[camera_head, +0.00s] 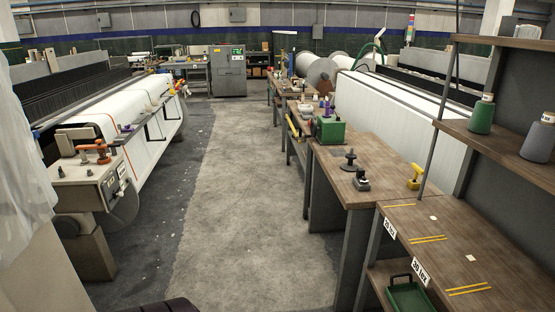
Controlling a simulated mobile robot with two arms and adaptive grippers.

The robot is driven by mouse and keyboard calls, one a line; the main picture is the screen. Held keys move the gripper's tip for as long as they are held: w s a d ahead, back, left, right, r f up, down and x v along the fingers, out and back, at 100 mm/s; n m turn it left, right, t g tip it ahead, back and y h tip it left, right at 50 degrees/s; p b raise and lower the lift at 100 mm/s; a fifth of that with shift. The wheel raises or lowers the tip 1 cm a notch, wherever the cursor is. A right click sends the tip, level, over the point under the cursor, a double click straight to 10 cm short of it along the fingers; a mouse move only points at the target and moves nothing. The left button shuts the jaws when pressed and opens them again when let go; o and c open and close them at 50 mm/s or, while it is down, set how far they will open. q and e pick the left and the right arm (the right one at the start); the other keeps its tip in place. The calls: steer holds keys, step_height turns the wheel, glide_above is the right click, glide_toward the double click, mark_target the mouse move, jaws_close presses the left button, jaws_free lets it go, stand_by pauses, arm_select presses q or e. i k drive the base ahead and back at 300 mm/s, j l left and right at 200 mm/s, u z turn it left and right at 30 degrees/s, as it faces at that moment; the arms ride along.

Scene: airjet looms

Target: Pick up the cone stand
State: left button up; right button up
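A small dark stand with a round flat base and a short upright post (349,160) is on the wooden bench (335,168) right of the aisle. It looks like the cone stand and carries no cone. A dark grey piece with a knob on top (361,182) sits just in front of it; I cannot tell what it is. Neither of my grippers is in view.
A green box (330,130) and a yellow tool (415,176) share the bench. A loom (120,120) lines the left. The aisle floor (235,190) is clear.

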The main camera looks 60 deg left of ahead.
mark_target(349, 166)
steer(key=u, duration=1.3)
steer(key=i+j+z, duration=0.1)
steer(key=i+j, duration=0.25)
steer(key=i, duration=0.05)
